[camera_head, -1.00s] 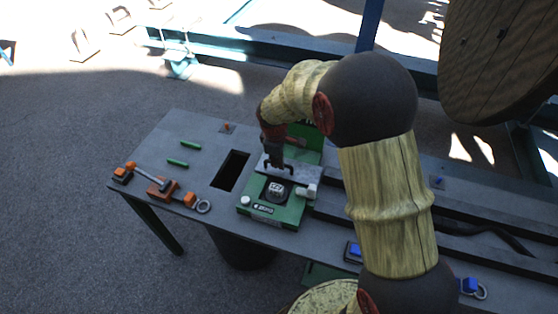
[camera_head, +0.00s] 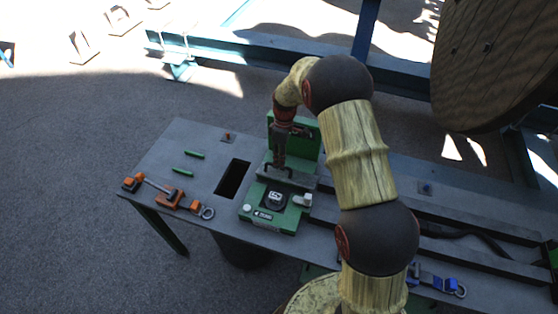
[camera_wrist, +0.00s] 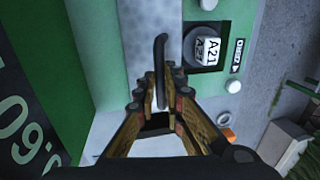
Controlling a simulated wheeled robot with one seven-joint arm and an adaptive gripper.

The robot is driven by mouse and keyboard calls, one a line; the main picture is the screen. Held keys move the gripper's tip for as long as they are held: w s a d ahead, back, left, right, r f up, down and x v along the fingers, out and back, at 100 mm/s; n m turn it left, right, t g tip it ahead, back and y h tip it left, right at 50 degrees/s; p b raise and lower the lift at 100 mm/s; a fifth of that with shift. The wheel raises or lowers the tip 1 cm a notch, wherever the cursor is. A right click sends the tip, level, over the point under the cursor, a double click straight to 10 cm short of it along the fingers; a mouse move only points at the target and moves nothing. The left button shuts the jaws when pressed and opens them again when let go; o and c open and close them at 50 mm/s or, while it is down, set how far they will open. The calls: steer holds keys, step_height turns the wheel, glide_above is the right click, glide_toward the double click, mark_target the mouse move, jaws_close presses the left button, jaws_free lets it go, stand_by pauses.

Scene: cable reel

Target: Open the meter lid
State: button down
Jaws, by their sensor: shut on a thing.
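The green meter (camera_head: 268,218) stands on the grey table. Its grey lid (camera_head: 302,182) lies across the middle, behind a round dial (camera_head: 274,200). In the wrist view the lid (camera_wrist: 143,20) is a speckled grey strip, and the dial (camera_wrist: 206,48) reads A21. A dark bar handle (camera_wrist: 161,50) stands on the lid. My gripper (camera_head: 278,166) is at the handle from above; in the wrist view my gripper (camera_wrist: 161,98) is shut on the bar. The fingers hide part of the handle. I cannot tell whether the lid is raised.
A green upright panel (camera_head: 308,140) rises behind the lid. A dark rectangular opening (camera_head: 232,178) lies left of the meter. An orange clamp tool (camera_head: 168,196) and two green rods (camera_head: 194,154) lie further left. A large wooden reel (camera_head: 490,70) stands at back right.

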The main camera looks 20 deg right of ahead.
steer(key=shift+w+d+r+g+y+p, duration=0.25)
steer(key=shift+w+d+g+y+p, duration=0.15)
steer(key=shift+w+g+y+p, duration=0.15)
steer(key=c, duration=2)
jaws_free()
steer(key=shift+o, duration=0.5)
steer(key=v, duration=1.2)
steer(key=shift+w, duration=0.15)
steer(key=shift+f, duration=0.1)
